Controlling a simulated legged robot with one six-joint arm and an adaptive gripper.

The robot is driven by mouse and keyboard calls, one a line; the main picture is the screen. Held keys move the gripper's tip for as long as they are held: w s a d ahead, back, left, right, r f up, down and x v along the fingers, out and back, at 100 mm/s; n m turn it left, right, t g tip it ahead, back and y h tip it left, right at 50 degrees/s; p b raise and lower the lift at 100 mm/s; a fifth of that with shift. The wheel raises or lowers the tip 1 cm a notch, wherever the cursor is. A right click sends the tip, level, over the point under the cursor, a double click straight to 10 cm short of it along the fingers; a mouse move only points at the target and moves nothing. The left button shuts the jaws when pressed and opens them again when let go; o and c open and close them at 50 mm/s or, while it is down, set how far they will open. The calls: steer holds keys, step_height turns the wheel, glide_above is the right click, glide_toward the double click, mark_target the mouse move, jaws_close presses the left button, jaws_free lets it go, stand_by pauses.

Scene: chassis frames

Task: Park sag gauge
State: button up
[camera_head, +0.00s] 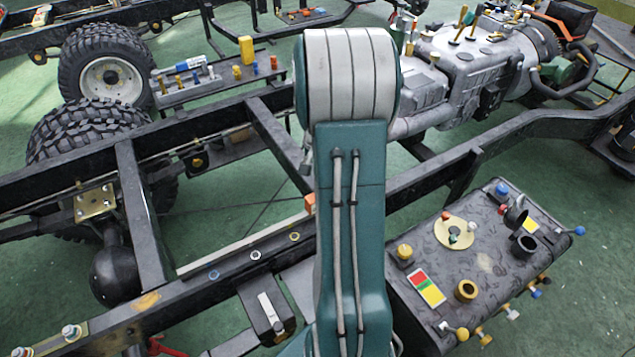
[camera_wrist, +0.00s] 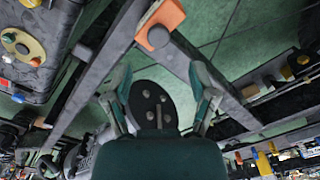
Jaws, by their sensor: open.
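No part is labelled as the sag gauge. An orange block (camera_wrist: 160,18) with a grey round knob lies against the frame rail at the top of the wrist view, and I take it as the likely gauge. An orange piece (camera_head: 309,203) shows beside my arm in the head view, at the end of a pale strip (camera_head: 225,246); I cannot tell if it is the same part. My gripper (camera_wrist: 160,72) is open, its fingers wide apart and apparently empty, short of the orange block. A dark disc with light spots shows between the fingers. The head view does not show my gripper.
Dark chassis rails (camera_head: 440,165) cross the scene around my arm. A dark tank (camera_head: 480,265) with caps and valves stands at the right. A grey engine (camera_head: 465,75) is at the back right. Tyres (camera_head: 105,70) stand at the left. Green floor shows between the rails.

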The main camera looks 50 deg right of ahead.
step_height(320, 180, up, 6)
steer(key=shift+f, duration=0.2)
stand_by(0.4)
steer(key=a+r+n+t+h, duration=0.1)
steer(key=a+r+n, duration=0.2)
steer(key=a+r, duration=0.45)
steer(key=a+r+n+t, duration=0.2)
steer(key=a+r+n, duration=0.15)
steer(key=a, duration=0.75)
steer(key=s+a+r+n+t, duration=0.1)
steer(key=s+a+n, duration=0.2)
steer(key=s+a, duration=0.2)
steer(key=s+a+r+n+t+y, duration=0.1)
steer(key=s+a+r+n, duration=0.1)
steer(key=s+a, duration=0.4)
steer(key=a+n, duration=0.1)
steer(key=a, duration=0.1)
steer(key=shift+a+t, duration=0.3)
steer(key=shift+a, duration=0.05)
steer(key=shift+c, duration=1.1)
steer(key=shift+d, duration=0.1)
